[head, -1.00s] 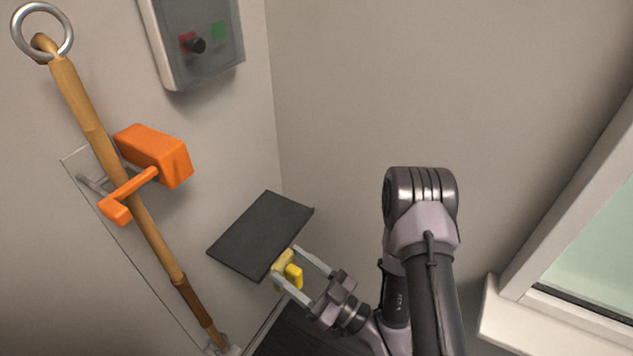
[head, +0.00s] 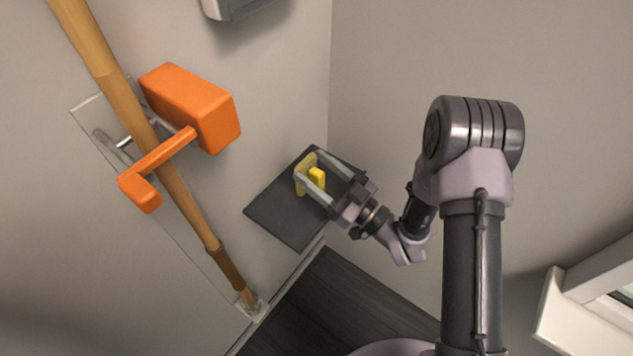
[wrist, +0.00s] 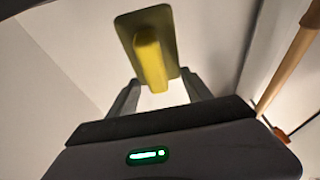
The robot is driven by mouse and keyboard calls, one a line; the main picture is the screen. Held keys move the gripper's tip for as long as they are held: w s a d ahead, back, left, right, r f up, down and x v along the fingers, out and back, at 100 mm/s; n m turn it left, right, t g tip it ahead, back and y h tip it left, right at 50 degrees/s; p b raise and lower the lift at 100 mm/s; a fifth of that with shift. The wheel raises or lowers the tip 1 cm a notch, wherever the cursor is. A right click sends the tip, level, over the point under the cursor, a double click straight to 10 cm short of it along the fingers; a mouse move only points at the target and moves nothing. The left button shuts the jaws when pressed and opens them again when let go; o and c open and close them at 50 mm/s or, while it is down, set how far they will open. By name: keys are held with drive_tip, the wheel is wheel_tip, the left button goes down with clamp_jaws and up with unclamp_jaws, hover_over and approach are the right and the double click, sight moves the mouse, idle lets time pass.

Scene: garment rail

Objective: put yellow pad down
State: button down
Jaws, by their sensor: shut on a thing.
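The yellow pad (head: 305,174) is a thin plate with a brighter yellow block-shaped grip (head: 317,178) on it. My gripper (head: 317,180) is shut on the grip, with one finger on each side. In the head view the pad appears over a dark grey shelf plate (head: 276,208) by the wall; I cannot tell whether it touches the plate. In the wrist view the pad (wrist: 166,26) stands beyond the fingers, its grip (wrist: 151,62) pointing toward my gripper.
An orange block with a bent orange arm (head: 190,108) sits on the left wall beside a long wooden pole (head: 178,180). A grey box (head: 235,8) is at the top edge. A white ledge (head: 575,318) is at lower right. Dark floor (head: 335,305) lies below the plate.

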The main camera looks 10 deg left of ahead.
sight(323, 185)
wheel_tip(323, 185, down, 4)
drive_tip(key=shift+r+b, duration=0.25)
drive_tip(key=shift+b, duration=0.5)
drive_tip(key=shift+r, duration=0.15)
drive_tip(key=shift+c, duration=2.2)
unclamp_jaws()
drive_tip(key=shift+d, duration=0.3)
drive_tip(key=p+v, duration=0.2)
drive_tip(key=v, duration=0.9)
drive_tip(key=shift+s+d+f, duration=0.2)
drive_tip(key=shift+s, duration=0.05)
